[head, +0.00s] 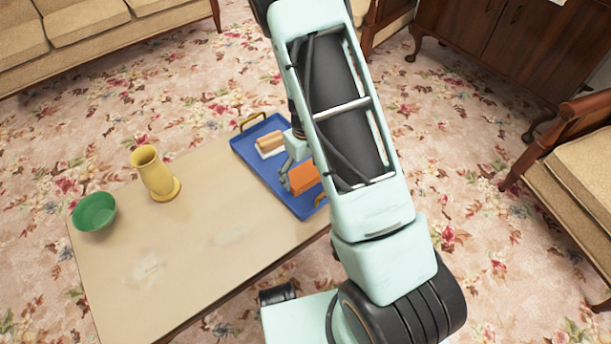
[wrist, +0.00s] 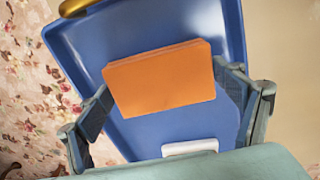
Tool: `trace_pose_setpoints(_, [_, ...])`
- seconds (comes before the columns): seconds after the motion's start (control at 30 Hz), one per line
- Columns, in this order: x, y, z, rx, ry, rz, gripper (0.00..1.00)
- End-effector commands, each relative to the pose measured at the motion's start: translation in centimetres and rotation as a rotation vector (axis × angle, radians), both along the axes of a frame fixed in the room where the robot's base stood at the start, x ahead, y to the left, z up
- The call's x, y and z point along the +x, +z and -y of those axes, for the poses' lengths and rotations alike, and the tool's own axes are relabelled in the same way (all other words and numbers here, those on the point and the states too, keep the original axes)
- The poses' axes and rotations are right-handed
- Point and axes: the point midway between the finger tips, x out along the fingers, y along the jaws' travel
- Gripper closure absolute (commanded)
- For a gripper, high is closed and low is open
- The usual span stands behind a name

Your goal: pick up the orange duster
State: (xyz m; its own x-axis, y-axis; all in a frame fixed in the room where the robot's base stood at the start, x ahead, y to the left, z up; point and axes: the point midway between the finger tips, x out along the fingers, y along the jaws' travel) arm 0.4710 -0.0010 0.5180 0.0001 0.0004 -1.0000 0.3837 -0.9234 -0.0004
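The orange duster (head: 304,177) is a plain orange block at the right end of the blue tray (head: 243,145). In the wrist view the duster (wrist: 160,80) lies between the two fingers of my gripper (wrist: 163,90). One finger stands at each short side, very close to it or touching. I cannot tell whether they press on it, or whether it is clear of the tray floor. In the head view my gripper (head: 289,168) reaches down over the tray, and my arm hides part of it.
A tan block on a white base (head: 270,145) lies beside the duster on the tray. The tray has raised walls and gold handles. A yellow vase (head: 155,173) and green bowl (head: 94,212) stand left on the table (head: 200,260). The table's middle is clear.

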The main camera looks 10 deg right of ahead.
Motion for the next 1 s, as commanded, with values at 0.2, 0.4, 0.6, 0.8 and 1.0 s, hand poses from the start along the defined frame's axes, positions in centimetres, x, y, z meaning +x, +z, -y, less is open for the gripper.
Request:
trace_pose_setpoints(0.2, [0.0, 0.0, 0.0, -0.001, 0.000, 0.000, 0.37])
trace_pose_setpoints(0.4, [0.0, 0.1, 0.0, -0.001, 0.000, 0.000, 0.38])
trace_pose_setpoints(0.6, [0.1, 1.5, 0.0, 0.000, 0.001, 0.001, 0.38])
trace_pose_setpoints(0.8, [-0.4, 4.7, -1.0, 0.000, 0.005, 0.001, 0.38])
trace_pose_setpoints(1.0, [-1.6, 8.8, -4.1, 0.000, 0.006, 0.003, 0.38])
